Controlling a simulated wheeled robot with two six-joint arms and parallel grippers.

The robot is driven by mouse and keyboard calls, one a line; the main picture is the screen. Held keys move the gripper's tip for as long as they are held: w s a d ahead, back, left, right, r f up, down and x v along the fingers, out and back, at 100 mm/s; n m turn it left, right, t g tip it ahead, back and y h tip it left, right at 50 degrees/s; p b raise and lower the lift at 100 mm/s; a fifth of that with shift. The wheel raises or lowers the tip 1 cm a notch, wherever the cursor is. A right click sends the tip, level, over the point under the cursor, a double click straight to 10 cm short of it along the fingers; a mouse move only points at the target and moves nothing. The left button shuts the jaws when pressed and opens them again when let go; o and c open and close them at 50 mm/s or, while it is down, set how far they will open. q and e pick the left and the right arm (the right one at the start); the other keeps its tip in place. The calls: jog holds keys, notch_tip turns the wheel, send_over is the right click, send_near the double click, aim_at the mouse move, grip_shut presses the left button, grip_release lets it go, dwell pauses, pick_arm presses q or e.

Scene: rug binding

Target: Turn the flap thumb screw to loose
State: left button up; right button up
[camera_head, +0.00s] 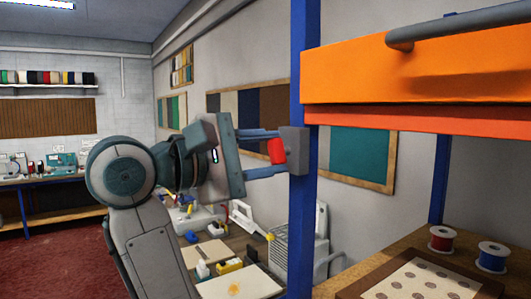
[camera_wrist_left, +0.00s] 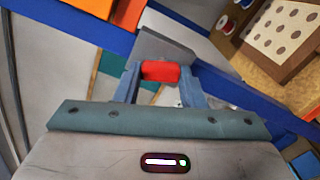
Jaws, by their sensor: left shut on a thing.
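The flap thumb screw is a red knob (camera_head: 276,151) on a grey block (camera_head: 294,150) fixed to a blue upright post (camera_head: 303,220). My left gripper (camera_head: 272,152) reaches it from the left, with its two blue fingers above and below the knob. In the left wrist view the red knob (camera_wrist_left: 160,71) sits between the fingertips (camera_wrist_left: 160,78), in front of the grey block (camera_wrist_left: 170,45). The left gripper is shut on the knob. An orange flap (camera_head: 410,75) with a grey bar handle is at the upper right. My right gripper is not in view.
A wooden shelf (camera_head: 360,270) at the lower right holds a red spool (camera_head: 441,240), a blue spool (camera_head: 492,257) and a board with dark dots (camera_head: 440,280). A cluttered workbench (camera_head: 240,285) stands behind my left arm. Red floor is open at the left.

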pick_arm(q)
jog(key=o, duration=1)
jog(key=shift+s+a+f+b, duration=0.1)
jog(key=shift+s+a+b, duration=0.2)
jog(key=shift+a, duration=0.15)
jog(key=b+v, duration=0.4)
jog(key=v, duration=0.5)
jog(key=shift+s+a, duration=0.2)
jog(key=shift+a, duration=0.1)
